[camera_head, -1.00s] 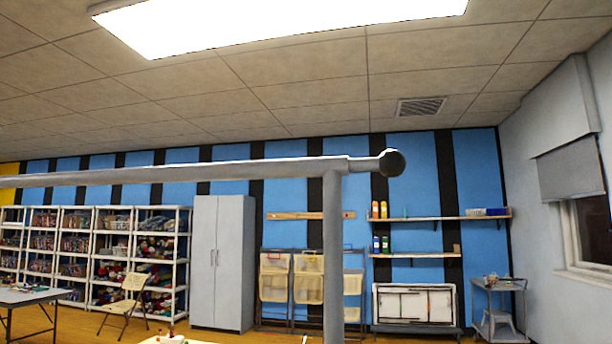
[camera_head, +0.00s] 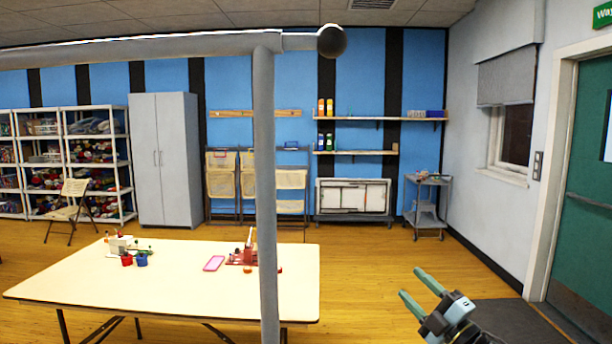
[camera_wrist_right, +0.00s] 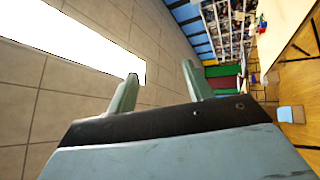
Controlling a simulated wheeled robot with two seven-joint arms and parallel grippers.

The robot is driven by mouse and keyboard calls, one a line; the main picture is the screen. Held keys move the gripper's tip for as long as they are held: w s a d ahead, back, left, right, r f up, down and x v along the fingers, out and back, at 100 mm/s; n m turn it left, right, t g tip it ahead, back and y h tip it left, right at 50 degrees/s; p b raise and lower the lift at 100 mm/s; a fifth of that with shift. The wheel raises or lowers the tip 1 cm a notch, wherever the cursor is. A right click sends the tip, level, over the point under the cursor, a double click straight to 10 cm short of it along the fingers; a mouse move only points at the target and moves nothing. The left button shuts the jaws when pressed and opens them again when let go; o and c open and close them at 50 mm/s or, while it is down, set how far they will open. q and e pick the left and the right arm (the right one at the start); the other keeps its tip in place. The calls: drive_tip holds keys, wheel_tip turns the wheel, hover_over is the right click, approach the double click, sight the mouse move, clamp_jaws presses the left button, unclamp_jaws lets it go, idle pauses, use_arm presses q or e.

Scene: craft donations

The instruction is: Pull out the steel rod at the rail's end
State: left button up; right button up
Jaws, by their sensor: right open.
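A grey horizontal rail (camera_head: 150,48) crosses the top of the head view, carried by an upright post (camera_head: 265,190). At its right end a short, thinner steel rod (camera_head: 299,41) sticks out, tipped with a dark round knob (camera_head: 332,41). My right gripper (camera_head: 419,290) is at the lower right of the head view, well below and to the right of the knob. Its two fingers are apart with nothing between them. In the right wrist view the open fingers (camera_wrist_right: 160,85) point up toward the ceiling, and neither rail nor rod shows there. My left gripper is not in view.
A cream table (camera_head: 180,285) with small craft items stands behind the post. A grey cabinet (camera_head: 165,160), shelving (camera_head: 97,150) and a small cart (camera_head: 428,205) line the far wall. A green door (camera_head: 585,220) is at right. Space around the knob looks clear.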

sight(307, 43)
drive_tip(key=s+a+r+n+g+y, duration=0.2)
drive_tip(key=s+r+n+g+y, duration=0.15)
drive_tip(key=r+n, duration=0.5)
drive_tip(key=s+a+r+n+g+y, duration=0.25)
drive_tip(key=r+n+g, duration=0.3)
drive_tip(key=r, duration=0.65)
drive_tip(key=s+a+r+n+g+y, duration=0.1)
drive_tip(key=s+r+n+g+y, duration=0.3)
drive_tip(key=r+n, duration=0.45)
drive_tip(key=s+a+r+n+g+h+p, duration=0.1)
drive_tip(key=s+a+r+n+g+h, duration=0.15)
drive_tip(key=s+r+n, duration=0.4)
drive_tip(key=s+a+r+n+g+h+p, duration=0.1)
drive_tip(key=s+a+r+n+g+h, duration=0.15)
drive_tip(key=s+r+n, duration=0.4)
drive_tip(key=a, duration=0.4)
drive_tip(key=s+a+m+p, duration=0.1)
drive_tip(key=a, duration=0.3)
drive_tip(key=a+m, duration=0.1)
drive_tip(key=a, duration=0.3)
drive_tip(key=shift+s+r+p, duration=0.35)
drive_tip(key=shift+s+p, duration=0.05)
drive_tip(key=shift+d, duration=0.1)
clamp_jaws()
